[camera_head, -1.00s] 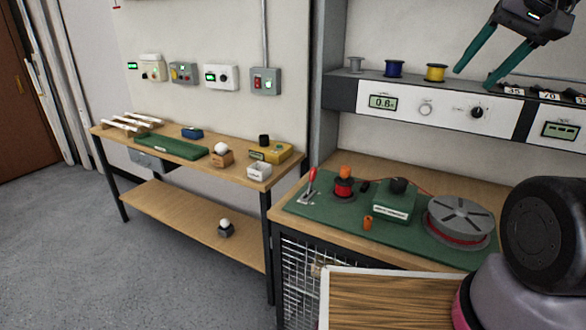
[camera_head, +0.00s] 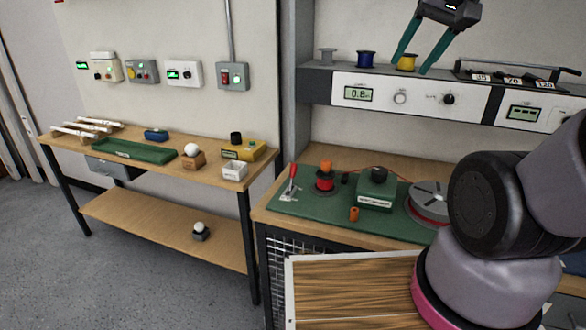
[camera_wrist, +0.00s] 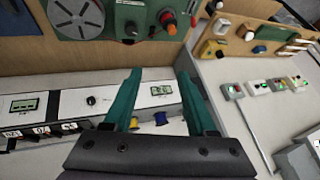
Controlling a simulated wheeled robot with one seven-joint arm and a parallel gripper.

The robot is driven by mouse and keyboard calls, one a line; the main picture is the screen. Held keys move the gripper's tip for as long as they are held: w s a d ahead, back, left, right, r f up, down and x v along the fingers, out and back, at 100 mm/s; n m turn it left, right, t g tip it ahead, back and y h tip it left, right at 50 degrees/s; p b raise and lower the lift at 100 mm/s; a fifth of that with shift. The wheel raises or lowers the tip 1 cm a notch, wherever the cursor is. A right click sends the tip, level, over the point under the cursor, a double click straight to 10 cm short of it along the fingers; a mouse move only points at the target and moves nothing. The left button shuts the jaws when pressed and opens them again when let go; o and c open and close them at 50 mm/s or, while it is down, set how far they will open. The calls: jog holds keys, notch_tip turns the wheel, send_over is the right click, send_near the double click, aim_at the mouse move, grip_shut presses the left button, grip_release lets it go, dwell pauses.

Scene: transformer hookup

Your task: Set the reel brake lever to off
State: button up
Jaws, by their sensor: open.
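The reel brake lever (camera_head: 293,172) has a red handle on a small pale plate. It stands roughly upright, leaning slightly, at the left end of the green mat (camera_head: 310,204) on the bench. Its exact setting is too small to read. My gripper (camera_head: 411,65) is open and empty, with two green fingers pointing down in front of the shelf, well above and to the right of the lever. In the wrist view my gripper (camera_wrist: 158,80) faces the instrument shelf, with nothing between its fingers.
The instrument shelf (camera_head: 410,97) carries spools above the bench. A side table (camera_head: 150,160) stands left. My arm covers the right side.

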jog(key=w+a+f+n+g+h, duration=0.1)
jog(key=w+a+f+n+g, duration=0.15)
jog(key=w+f, duration=0.55)
jog(key=n+g+y, duration=0.2)
jog(key=n+y, duration=0.4)
send_near(294, 167)
jog(key=w, duration=0.1)
jog(key=x, duration=1)
jog(key=shift+f, duration=0.3)
jog(key=shift+s, duration=0.1)
grip_shut()
